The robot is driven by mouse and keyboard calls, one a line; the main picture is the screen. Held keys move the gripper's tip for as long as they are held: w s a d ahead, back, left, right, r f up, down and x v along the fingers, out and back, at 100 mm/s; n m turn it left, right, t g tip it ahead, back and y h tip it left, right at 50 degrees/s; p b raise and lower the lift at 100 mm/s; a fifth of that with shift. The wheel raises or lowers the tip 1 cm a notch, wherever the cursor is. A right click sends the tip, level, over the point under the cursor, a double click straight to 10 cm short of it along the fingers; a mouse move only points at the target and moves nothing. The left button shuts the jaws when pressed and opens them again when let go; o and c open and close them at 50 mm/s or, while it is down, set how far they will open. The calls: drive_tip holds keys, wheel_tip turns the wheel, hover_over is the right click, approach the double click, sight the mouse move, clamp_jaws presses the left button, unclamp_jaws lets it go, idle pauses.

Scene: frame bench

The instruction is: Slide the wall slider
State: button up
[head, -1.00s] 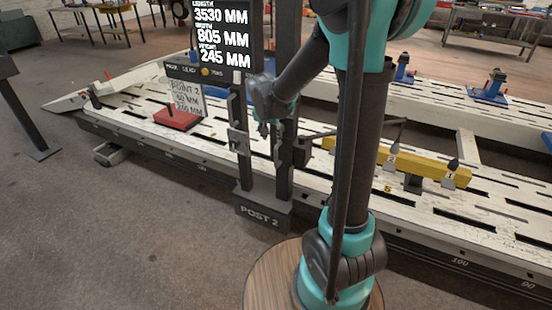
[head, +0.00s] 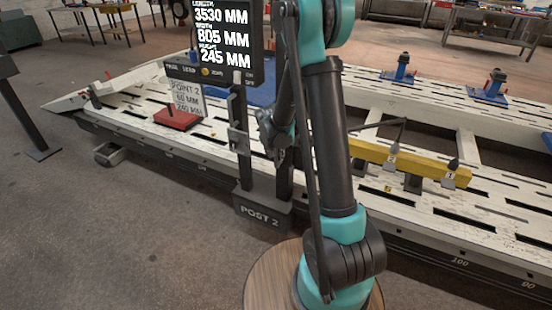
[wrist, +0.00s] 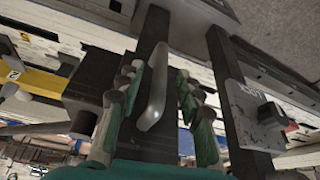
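The post marked POST 2 (head: 262,212) has two dark upright rails on a dark base. In the wrist view a pale grey bar handle (wrist: 154,92) stands out in front of the rail on the left, beside a dark block (wrist: 97,75), apparently the slider. My gripper (wrist: 160,78) has its green fingers on both sides of the handle. A gap shows at the right finger; the left finger is close to the handle, and contact cannot be told. In the head view my gripper (head: 280,145) is at the right rail, and my arm hides most of the slider there.
A grey plate with a knob (head: 238,141) is on the other rail; it also shows in the wrist view (wrist: 252,112). A dark display (head: 222,35) stands above. A yellow bar (head: 415,165) lies right of the arm on the long white slotted bench (head: 120,125).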

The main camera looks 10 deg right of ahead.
drive_tip(key=shift+x, duration=1.45)
clamp_jaws()
